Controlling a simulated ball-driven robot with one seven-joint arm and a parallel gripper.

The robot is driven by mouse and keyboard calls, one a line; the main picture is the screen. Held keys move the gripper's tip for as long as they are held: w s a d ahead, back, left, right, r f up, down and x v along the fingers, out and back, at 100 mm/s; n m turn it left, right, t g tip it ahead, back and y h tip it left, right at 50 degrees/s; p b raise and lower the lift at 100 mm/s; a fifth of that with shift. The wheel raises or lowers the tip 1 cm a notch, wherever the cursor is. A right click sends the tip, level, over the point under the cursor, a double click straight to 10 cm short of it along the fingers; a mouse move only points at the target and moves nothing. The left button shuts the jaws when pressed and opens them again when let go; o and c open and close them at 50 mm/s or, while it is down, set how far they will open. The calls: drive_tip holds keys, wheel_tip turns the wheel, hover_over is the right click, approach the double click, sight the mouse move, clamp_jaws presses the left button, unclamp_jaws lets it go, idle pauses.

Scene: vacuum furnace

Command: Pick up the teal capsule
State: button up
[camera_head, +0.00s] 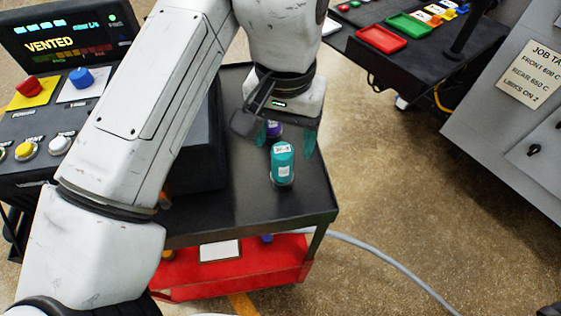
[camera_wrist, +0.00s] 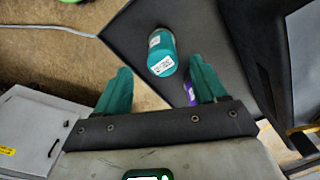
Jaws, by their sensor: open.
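The teal capsule (camera_head: 283,163) stands upright on the dark cart top, with a white label on its top and side. In the wrist view the teal capsule (camera_wrist: 161,52) lies beyond the fingertips, between their lines but nearer the right finger. My gripper (camera_head: 288,143) is just above and behind the capsule in the head view. In the wrist view my gripper (camera_wrist: 160,80) shows two teal fingers wide apart with nothing between them. A purple capsule (camera_head: 273,130) stands behind the teal one, partly hidden by my gripper; it also shows beside the right finger (camera_wrist: 189,94).
The cart top (camera_head: 245,205) is clear in front of the teal capsule. A dark box (camera_head: 200,150) stands at its left, partly behind my arm. A red lower tray (camera_head: 235,268) is below. A control panel (camera_head: 60,45) reads VENTED. A grey cabinet (camera_head: 510,140) stands right.

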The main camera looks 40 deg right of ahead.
sight(282, 149)
drive_tip(key=shift+w+a+f+p, duration=0.1)
drive_tip(key=shift+f+p, duration=0.25)
drive_tip(key=shift+f, duration=1.6)
drive_tip(key=shift+w+f+p, duration=0.1)
drive_tip(key=shift+f+p, duration=0.2)
drive_tip(key=shift+f, duration=1.6)
drive_tip(key=shift+c, duration=0.5)
clamp_jaws()
drive_tip(key=shift+r, duration=0.15)
drive_tip(key=shift+r, duration=0.55)
drive_tip(key=s+a+r+b, duration=0.3)
drive_tip(key=s+a+r, duration=0.5)
drive_tip(key=s+r, duration=0.3)
drive_tip(key=shift+s+a+r, duration=0.15)
drive_tip(key=shift+s+r, duration=0.05)
drive_tip(key=shift+r, duration=0.15)
